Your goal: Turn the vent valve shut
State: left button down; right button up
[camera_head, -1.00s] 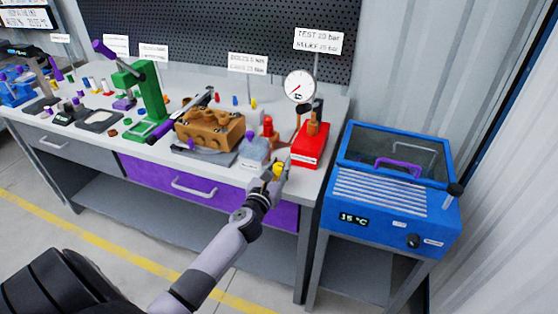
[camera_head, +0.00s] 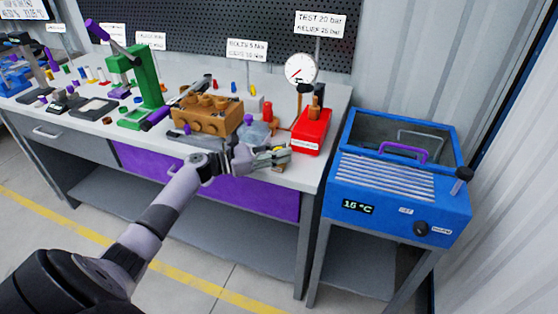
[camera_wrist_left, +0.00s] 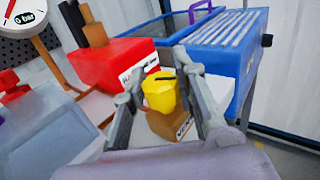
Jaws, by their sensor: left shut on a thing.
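The vent valve has a yellow knob (camera_wrist_left: 160,95) with a dark line across its top, on a brown block (camera_wrist_left: 168,125) with a small label. It stands at the table's front edge, before the red test unit (camera_head: 311,135). My left gripper (camera_head: 280,157) comes in from the left, low over the edge. In the left wrist view its fingers stand either side of the knob, shut on it. In the head view the fingers mostly hide the valve. I cannot read the knob's line as open or shut. My right gripper is not in view.
A pressure gauge (camera_head: 300,69) stands behind the red unit; its display reads 0 bar in the wrist view. A brown pump block (camera_head: 207,115) and a clear box (camera_head: 257,132) are left of the valve. A blue heated cabinet (camera_head: 393,185) stands right of the table.

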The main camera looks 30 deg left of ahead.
pick_arm(q)
jog(key=shift+f+m+g+h+b, duration=0.1)
jog(key=shift+m+g+h+b, duration=0.6)
jog(key=shift+h+b, duration=0.15)
jog(key=shift+g+h, duration=0.25)
jog(key=shift+g, duration=0.05)
jog(key=c, duration=1.3)
grip_release()
notch_tip(320, 180, up, 10)
jog(key=shift+r, duration=0.15)
